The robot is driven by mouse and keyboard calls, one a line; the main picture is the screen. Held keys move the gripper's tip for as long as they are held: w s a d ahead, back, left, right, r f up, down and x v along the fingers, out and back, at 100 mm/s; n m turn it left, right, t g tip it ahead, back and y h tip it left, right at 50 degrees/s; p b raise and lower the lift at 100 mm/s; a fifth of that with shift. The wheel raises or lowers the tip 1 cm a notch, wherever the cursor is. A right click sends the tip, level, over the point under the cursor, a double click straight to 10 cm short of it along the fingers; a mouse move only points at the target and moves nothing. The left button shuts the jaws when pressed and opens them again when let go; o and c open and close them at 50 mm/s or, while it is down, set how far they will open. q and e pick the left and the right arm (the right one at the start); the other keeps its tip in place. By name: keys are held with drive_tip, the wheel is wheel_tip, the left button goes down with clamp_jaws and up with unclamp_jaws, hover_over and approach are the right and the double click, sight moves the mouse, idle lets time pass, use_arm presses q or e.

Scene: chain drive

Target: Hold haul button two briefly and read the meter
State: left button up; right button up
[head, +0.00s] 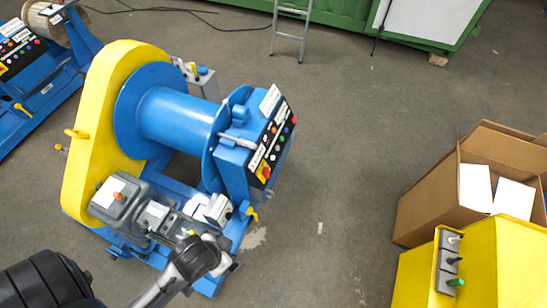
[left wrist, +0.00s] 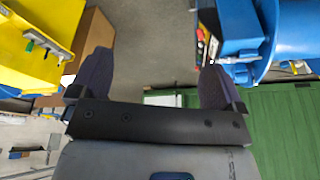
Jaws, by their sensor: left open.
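A control panel (head: 272,145) with several coloured buttons, a red knob on a yellow plate and white labels sits on the blue winch (head: 175,118). The labels are too small to read, so I cannot tell which is haul button two. I cannot make out a meter. In the head view my left arm (head: 196,257) comes in at the bottom, in front of the winch base; its fingers cannot be made out there. In the left wrist view my left gripper (left wrist: 155,65) is open and empty, with part of the panel (left wrist: 207,42) beyond the right finger. My right gripper is not in view.
A yellow chain guard (head: 92,130) and grey motor (head: 118,200) flank the winch. A yellow box (head: 500,265) with switches and a cardboard box (head: 425,205) stand at the right. Another blue machine (head: 40,95) is at the left. The floor between is clear.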

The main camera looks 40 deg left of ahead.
use_arm(q)
drive_tip(key=shift+c, duration=0.4)
clamp_jaws()
idle(0.5)
idle(0.9)
